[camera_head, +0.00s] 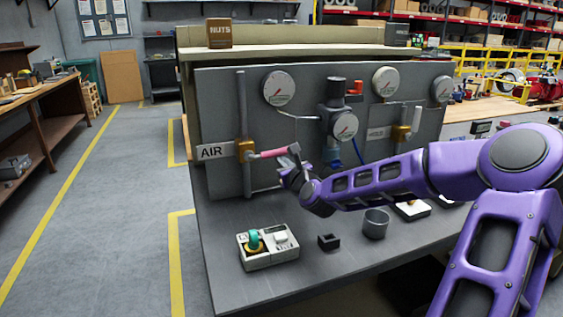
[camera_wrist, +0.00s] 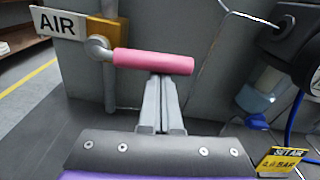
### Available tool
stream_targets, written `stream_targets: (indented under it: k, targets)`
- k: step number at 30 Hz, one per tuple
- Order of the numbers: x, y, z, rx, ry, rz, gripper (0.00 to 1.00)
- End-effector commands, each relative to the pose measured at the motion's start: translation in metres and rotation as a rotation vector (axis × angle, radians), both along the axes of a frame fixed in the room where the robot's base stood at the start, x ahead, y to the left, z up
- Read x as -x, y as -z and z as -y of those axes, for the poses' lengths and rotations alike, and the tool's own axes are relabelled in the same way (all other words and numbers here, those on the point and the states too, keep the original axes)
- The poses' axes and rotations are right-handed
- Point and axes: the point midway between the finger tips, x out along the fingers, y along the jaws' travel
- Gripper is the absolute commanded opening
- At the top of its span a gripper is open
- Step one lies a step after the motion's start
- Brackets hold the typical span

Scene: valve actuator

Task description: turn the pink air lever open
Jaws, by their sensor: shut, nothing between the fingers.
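The pink air lever (camera_head: 272,153) sticks out to the right, nearly level, from a brass valve beside the AIR sign (camera_head: 214,151) on the grey panel. In the wrist view the pink lever (camera_wrist: 153,62) runs across the upper middle, its left end at the round pivot of the brass valve (camera_wrist: 100,45). My gripper (camera_head: 292,158) is at the lever's right end. In the wrist view my gripper (camera_wrist: 160,82) has its fingers together, tips just below or against the lever's right half. I cannot tell whether they touch it. Nothing is held between them.
Gauges (camera_head: 278,88) and a regulator (camera_head: 336,110) with a blue hose are on the panel right of the lever. A second valve (camera_head: 402,133) is farther right. A control box (camera_head: 267,246), a small black block (camera_head: 329,242) and a grey cup (camera_head: 376,223) stand on the bench below.

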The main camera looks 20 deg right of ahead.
Motion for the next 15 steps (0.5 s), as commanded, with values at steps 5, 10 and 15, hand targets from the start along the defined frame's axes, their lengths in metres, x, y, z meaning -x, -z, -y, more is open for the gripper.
stream_targets:
  k: [5,10,15]
  targets:
    - [0.0,-0.003,0.0,0.024,0.0,0.0,0.0]
    - [0.0,-0.005,0.001,0.053,0.001,0.001,0.0]
    - [0.0,-0.011,0.001,0.105,0.001,0.002,0.0]
